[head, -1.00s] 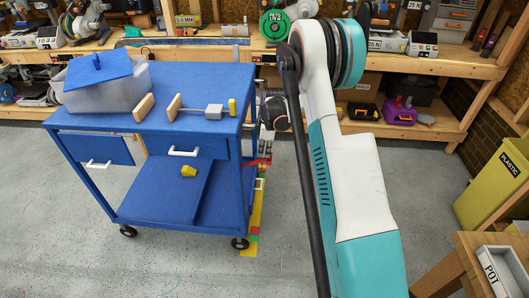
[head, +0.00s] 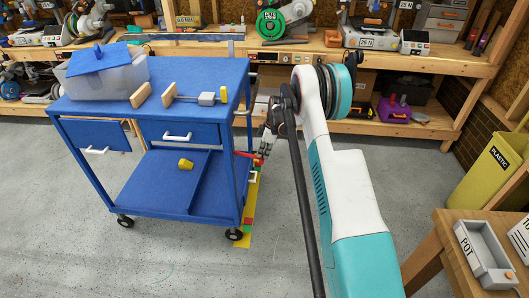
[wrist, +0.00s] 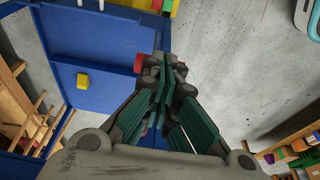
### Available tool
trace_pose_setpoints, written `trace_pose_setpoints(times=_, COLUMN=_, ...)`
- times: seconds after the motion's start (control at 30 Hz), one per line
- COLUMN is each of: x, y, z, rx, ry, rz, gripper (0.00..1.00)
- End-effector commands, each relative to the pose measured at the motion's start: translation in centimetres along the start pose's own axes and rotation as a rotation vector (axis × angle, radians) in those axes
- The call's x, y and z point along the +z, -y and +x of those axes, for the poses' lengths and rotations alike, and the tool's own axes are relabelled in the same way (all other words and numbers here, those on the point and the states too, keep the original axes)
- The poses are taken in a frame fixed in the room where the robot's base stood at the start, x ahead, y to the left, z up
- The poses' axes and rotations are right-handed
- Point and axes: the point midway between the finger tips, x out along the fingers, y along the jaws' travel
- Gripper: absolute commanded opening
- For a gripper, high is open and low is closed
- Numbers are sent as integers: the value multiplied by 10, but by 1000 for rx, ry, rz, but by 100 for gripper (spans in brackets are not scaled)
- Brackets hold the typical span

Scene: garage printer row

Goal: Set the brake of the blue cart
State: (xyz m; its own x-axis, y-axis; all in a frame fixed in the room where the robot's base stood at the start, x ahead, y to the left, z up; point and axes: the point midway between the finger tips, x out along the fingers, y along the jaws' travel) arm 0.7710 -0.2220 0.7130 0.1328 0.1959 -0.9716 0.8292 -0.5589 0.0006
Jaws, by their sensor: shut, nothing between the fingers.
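The blue cart (head: 185,195) stands on the grey floor at the left in the head view, and its blue frame (wrist: 85,80) fills the left of the wrist view. A small red piece (head: 245,154), perhaps the brake lever, sticks out at the cart's right side. Red also shows beside my fingertips in the wrist view (wrist: 139,62). My gripper (head: 262,156) is at that side, low beside the cart's right legs. In the wrist view its fingers (wrist: 165,65) are together with nothing between them. Whether they touch the red piece I cannot tell.
The cart carries a grey bin (head: 110,80) with a blue lid, wooden blocks and a yellow piece (head: 185,164) on its lower shelf. A workbench (head: 400,62) runs behind. A wooden table (head: 430,240) and yellow plastic bin (head: 490,170) stand at right. Floor in front is clear.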

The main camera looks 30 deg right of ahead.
Motion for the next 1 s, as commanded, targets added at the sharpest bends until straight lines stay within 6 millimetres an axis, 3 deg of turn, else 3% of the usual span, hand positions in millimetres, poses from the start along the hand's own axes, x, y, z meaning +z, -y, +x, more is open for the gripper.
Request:
trace_pose_setpoints(times=0.4, x=12, y=0, z=24, rx=-1, ry=9, rz=3, gripper=0)
trace_pose_setpoints(times=1.0, x=9, y=0, z=26, rx=-1, ry=4, rz=2, gripper=0)
